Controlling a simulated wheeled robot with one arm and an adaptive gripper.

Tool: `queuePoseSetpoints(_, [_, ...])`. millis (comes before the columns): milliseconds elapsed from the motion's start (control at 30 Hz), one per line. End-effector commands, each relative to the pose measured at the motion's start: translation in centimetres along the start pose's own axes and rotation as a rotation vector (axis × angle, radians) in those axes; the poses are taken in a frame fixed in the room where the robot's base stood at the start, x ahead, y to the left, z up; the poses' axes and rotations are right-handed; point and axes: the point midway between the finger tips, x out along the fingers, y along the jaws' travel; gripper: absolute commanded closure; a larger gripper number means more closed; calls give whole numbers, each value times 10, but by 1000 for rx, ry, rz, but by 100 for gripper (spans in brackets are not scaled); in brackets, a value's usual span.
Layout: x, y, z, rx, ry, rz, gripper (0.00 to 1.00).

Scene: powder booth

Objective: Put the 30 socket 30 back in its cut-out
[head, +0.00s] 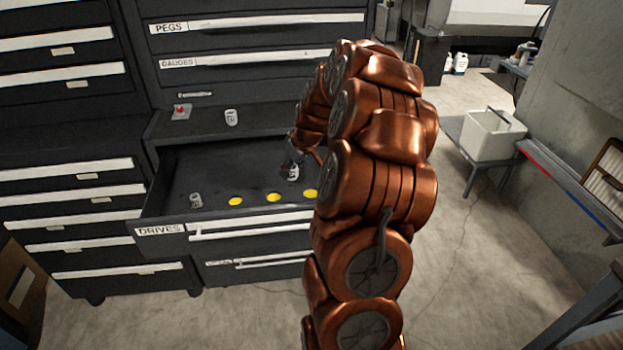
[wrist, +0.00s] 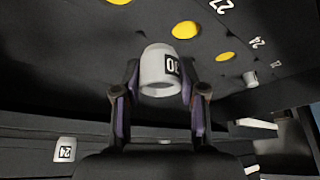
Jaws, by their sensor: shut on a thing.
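The 30 socket (wrist: 160,70) is a pale grey cylinder with a black 30 label. My gripper (wrist: 157,92) is shut on it, one finger on each side. In the head view the held socket (head: 293,173) is over the right part of the open DRIVES drawer (head: 160,228); its height above the drawer floor is hard to tell. Yellow round cut-outs show in the drawer: a left one (head: 236,201), a middle one (head: 274,197) and a right one (head: 311,194) beside my arm. In the wrist view a yellow cut-out (wrist: 185,29) lies just beyond the held socket.
Another socket (head: 196,199) stands at the drawer's left. A socket labelled 24 (wrist: 65,150) stands on the ledge behind; it shows in the head view too (head: 231,117). A small box with a red top (head: 181,112) is on that ledge. The drawer's rear floor looks clear.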

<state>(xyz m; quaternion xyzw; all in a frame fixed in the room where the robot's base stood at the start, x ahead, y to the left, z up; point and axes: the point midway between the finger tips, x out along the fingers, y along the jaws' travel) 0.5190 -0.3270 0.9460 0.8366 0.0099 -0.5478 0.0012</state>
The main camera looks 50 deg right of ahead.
Motion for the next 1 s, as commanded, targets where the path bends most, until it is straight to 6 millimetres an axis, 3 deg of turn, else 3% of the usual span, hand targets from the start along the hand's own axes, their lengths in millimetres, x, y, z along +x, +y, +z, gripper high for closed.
queuePoseSetpoints(100, [2,30,19,7,10,8,100])
queuePoseSetpoints(267, [0,46,31,5,11,8,100])
queuePoseSetpoints(567, [5,48,35,3,11,8,100])
queuePoseSetpoints(1000, [31,48,46,4,12,7,100])
